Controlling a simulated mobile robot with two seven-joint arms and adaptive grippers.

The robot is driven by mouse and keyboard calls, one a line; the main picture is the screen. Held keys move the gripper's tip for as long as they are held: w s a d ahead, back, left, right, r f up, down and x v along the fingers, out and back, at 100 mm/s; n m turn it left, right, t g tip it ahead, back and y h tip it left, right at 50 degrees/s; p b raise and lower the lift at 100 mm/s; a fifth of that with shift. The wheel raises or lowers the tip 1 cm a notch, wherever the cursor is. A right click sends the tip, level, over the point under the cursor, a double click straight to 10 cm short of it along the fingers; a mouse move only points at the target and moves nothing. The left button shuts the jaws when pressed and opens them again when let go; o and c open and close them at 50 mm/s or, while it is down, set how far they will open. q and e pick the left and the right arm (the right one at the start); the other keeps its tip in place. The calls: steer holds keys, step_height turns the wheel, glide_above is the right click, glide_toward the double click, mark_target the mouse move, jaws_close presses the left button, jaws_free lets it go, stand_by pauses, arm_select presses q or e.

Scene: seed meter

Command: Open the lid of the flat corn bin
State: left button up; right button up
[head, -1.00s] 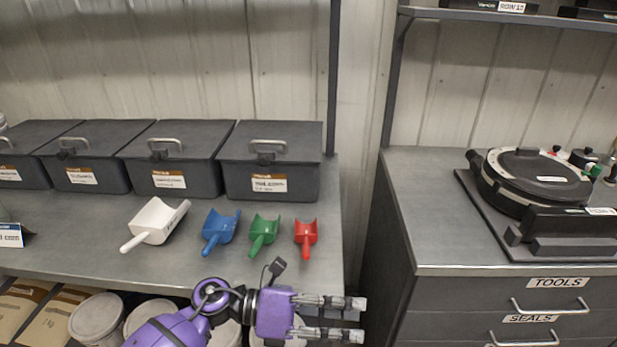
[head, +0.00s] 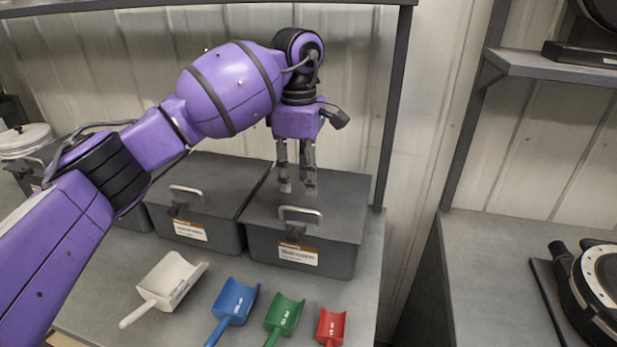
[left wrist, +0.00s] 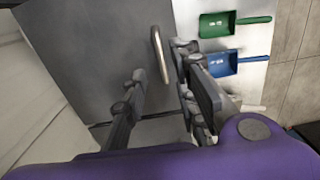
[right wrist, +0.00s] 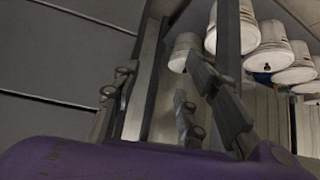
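The rightmost dark grey bin (head: 335,258) stands on the bench with its lid (head: 345,190) shut. A metal loop handle (head: 301,210) is on the lid, and a white and brown label is on the front; its words are too small to read surely. My left gripper (head: 298,188) points down over this lid, just behind the handle in the head view, open and empty. In the left wrist view the handle (left wrist: 161,55) shows beyond and between the open fingers; I cannot tell their exact gap. My right gripper (right wrist: 170,100) shows only in its wrist view, open and empty.
Another lidded bin (head: 205,195) stands close on the left, with more beyond it. White (head: 168,279), blue (head: 234,301), green (head: 285,314) and red (head: 331,327) scoops lie in front. A shelf post (head: 397,110) rises close to the bin's right. White buckets (right wrist: 228,28) show in the right wrist view.

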arm_select(q)
steer(key=shift+s+a+f, duration=0.15)
steer(key=shift+f, duration=0.3)
steer(key=shift+s+a+f, duration=0.1)
steer(key=shift+a+f, duration=0.05)
steer(key=shift+f, duration=0.25)
step_height(320, 180, down, 4)
steer(key=shift+w+r+p, duration=0.1)
steer(key=shift+w+p, duration=0.05)
steer(key=shift+p, duration=0.25)
steer(key=shift+f, duration=0.5)
arm_select(e)
steer(key=shift+s, duration=0.75)
arm_select(q)
steer(key=shift+c, duration=0.3)
jaws_close()
arm_select(e)
steer(key=shift+s, duration=0.15)
steer(key=shift+d, duration=0.1)
